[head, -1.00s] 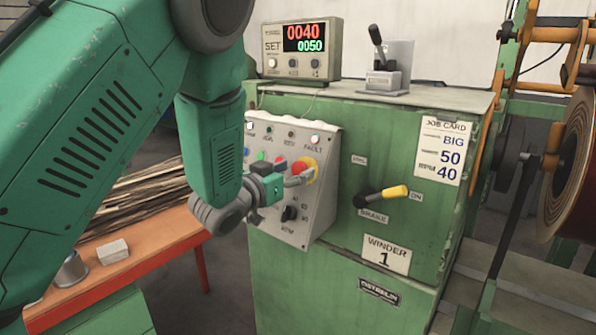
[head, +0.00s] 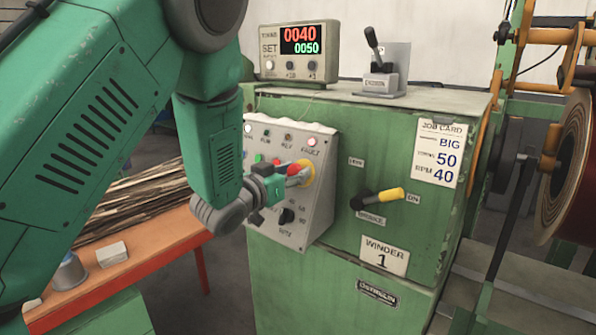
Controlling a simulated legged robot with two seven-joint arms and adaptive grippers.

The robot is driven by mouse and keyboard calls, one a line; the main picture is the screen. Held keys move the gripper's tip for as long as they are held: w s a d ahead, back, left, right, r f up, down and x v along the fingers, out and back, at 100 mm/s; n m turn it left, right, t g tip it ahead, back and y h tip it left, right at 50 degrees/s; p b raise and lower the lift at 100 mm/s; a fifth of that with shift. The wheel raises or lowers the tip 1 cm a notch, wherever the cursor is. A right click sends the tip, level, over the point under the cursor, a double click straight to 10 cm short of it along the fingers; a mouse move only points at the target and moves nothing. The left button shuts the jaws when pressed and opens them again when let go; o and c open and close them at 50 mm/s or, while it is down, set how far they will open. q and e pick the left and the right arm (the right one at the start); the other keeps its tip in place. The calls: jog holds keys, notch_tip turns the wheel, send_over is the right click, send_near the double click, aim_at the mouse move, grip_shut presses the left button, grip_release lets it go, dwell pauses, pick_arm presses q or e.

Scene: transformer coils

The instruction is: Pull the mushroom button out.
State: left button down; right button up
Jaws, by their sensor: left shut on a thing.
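The mushroom button (head: 294,169) is red and sits on a yellow round plate (head: 308,172) at the right of the sloped grey control panel (head: 318,208). My left gripper (head: 299,178) reaches the button from the left and is shut on it. Its fingers hide part of the red head. My left arm fills the left side of the head view. My right gripper is not in view.
The green winder cabinet (head: 400,150) carries a yellow-handled brake lever (head: 390,196) and a counter display (head: 301,45). A small lever box (head: 382,80) stands on top. An orange bench (head: 150,255) with sticks is at left; a coil drum (head: 570,165) is at right.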

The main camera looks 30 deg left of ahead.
pick_arm(q)
jog(key=c, duration=1.2)
grip_release()
jog(key=shift+s, duration=0.15)
jog(key=shift+o, duration=0.8)
jog(key=shift+s+a, duration=0.1)
jog(key=shift+r, duration=0.1)
jog(key=s+a, duration=0.1)
jog(key=s, duration=1.1)
jog(key=shift+f, duration=0.2)
